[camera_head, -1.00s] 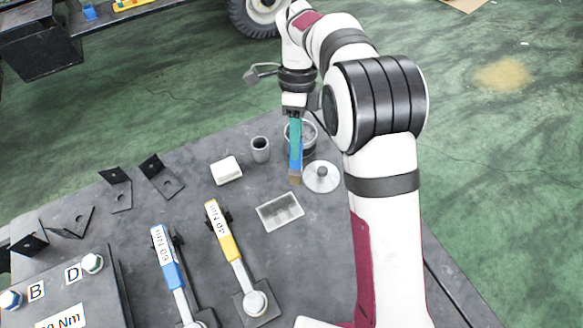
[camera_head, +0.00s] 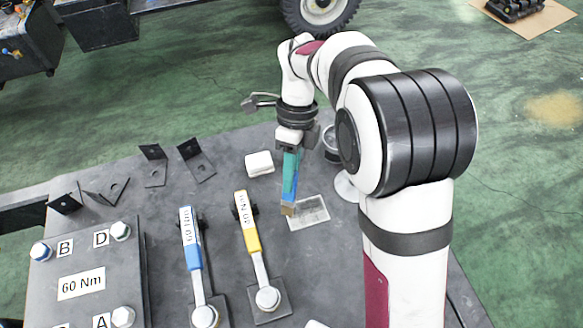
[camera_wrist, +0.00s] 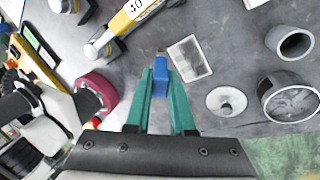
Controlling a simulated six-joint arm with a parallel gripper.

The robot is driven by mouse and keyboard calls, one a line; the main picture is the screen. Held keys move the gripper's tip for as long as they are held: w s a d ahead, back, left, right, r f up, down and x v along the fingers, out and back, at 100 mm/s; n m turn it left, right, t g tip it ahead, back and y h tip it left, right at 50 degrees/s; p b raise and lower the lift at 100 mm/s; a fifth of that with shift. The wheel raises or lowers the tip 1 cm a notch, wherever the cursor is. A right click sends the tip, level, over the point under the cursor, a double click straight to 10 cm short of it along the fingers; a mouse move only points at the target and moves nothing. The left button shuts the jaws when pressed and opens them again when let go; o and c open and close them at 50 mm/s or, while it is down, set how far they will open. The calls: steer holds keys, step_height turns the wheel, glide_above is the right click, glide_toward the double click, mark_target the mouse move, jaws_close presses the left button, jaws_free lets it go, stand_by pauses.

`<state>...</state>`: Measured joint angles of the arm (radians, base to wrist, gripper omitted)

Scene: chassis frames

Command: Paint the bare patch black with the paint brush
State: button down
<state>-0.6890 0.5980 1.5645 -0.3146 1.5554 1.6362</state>
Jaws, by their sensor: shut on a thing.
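My gripper (camera_head: 290,178), with teal fingers, is shut on the blue handle of the paint brush (camera_head: 289,199). The brush points down, and its brown bristles are at the left edge of a pale grey rectangle (camera_head: 312,213) on the table, which looks like the bare patch. I cannot tell whether they touch. In the wrist view the brush (camera_wrist: 160,86) sticks out between the fingers (camera_wrist: 160,75), its tip just left of the rectangle (camera_wrist: 191,58). A round pot (camera_wrist: 291,98) with dark, streaked contents stands to the right; my arm partly hides it in the head view.
A grey lid with a knob (camera_wrist: 226,102) lies near the pot, and an empty grey cup (camera_wrist: 290,43) stands by it. A white block (camera_head: 259,163), black brackets (camera_head: 197,161), yellow (camera_head: 248,222) and blue (camera_head: 191,240) torque wrenches and a bolted plate (camera_head: 88,270) lie left.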

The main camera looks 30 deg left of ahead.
mark_target(295, 191)
steer(key=shift+r, duration=0.5)
steer(key=f, duration=0.8)
steer(key=shift+w+d+f, duration=0.1)
steer(key=shift+w+d, duration=0.2)
steer(key=shift+w, duration=0.1)
steer(key=shift+w+d, duration=3.2)
steer(key=shift+s+a, duration=3.5)
steer(key=shift+s, duration=0.1)
steer(key=shift+r, duration=4.1)
